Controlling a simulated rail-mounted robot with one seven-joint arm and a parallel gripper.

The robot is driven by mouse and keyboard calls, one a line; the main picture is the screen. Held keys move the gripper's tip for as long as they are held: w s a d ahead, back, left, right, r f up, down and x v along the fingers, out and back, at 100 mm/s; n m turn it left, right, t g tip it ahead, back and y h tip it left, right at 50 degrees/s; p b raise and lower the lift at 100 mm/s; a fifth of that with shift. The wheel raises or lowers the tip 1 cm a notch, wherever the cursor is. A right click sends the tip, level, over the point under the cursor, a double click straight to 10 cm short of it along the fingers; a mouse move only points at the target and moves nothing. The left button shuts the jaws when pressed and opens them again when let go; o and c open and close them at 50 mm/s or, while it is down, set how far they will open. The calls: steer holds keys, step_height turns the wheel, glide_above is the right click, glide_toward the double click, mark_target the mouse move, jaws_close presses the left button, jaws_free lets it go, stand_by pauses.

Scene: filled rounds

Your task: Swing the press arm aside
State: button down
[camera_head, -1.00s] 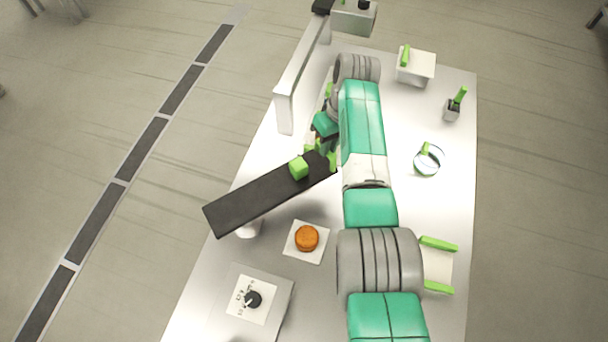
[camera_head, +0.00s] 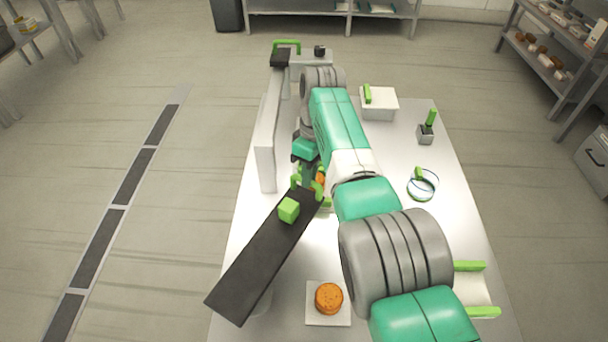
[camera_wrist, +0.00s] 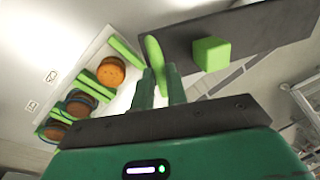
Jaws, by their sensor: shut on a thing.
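The press arm (camera_head: 262,258) is a long dark flat bar with a green block (camera_head: 288,210) on top. It slants from lower left to the table's middle, over a pale post. My gripper (camera_head: 308,188) is at its far end, partly hidden by my arm. In the wrist view, my gripper (camera_wrist: 160,88) is shut on an upright green handle (camera_wrist: 154,56) beside the dark bar (camera_wrist: 255,30). A brown-orange round (camera_head: 328,298) sits on a white square plate (camera_head: 315,318), right of the bar and apart from it.
A long white upright panel (camera_head: 267,145) stands left of my gripper. In the wrist view, orange rounds (camera_wrist: 111,71) lie among green bars on a white surface. A white box (camera_head: 379,106), a small grey holder (camera_head: 425,135) and a ring (camera_head: 422,188) stand right of my arm.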

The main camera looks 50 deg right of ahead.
steer(key=c, duration=1.4)
jaws_free()
step_height(320, 180, up, 5)
steer(key=p, duration=0.3)
steer(key=shift+f, duration=0.2)
steer(key=p, duration=0.2)
steer(key=shift+s+r+p, duration=0.1)
steer(key=shift+s+p, duration=0.1)
steer(key=shift+p, duration=0.2)
steer(key=s+a+p, duration=0.9)
steer(key=s+p, duration=0.3)
steer(key=p, duration=0.4)
steer(key=shift+s, duration=0.4)
steer(key=shift+a+r, duration=0.1)
